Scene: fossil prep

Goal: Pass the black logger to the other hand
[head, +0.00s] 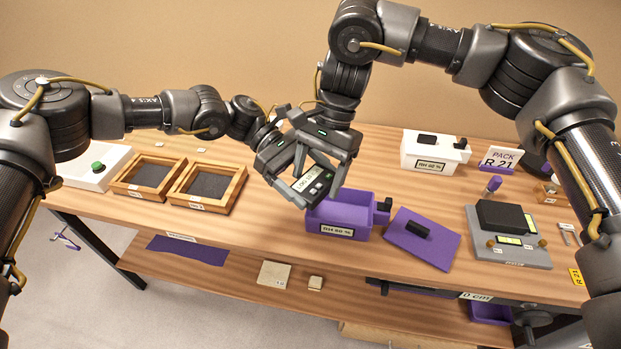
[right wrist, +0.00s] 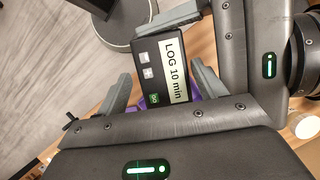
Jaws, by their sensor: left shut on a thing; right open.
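The black logger (head: 317,186), with a pale label and small buttons, is held in the air above the purple box, in the middle of the head view. My left gripper (head: 291,178) comes in from the left and is shut on the logger. My right gripper (head: 320,170) is above it, open, with its fingers spread about the logger. In the right wrist view the logger (right wrist: 160,75) reads "LOG 10 min" and lies between my right gripper's fingers (right wrist: 162,92). I cannot tell whether they touch it. The left gripper is beside it on the right.
Below is an open purple box (head: 340,215), its purple lid (head: 440,248) beside it. A grey device (head: 508,255) stands to the right, a white box (head: 432,160) behind. Wooden-framed trays (head: 228,203) are at left. The table front between trays and purple box is clear.

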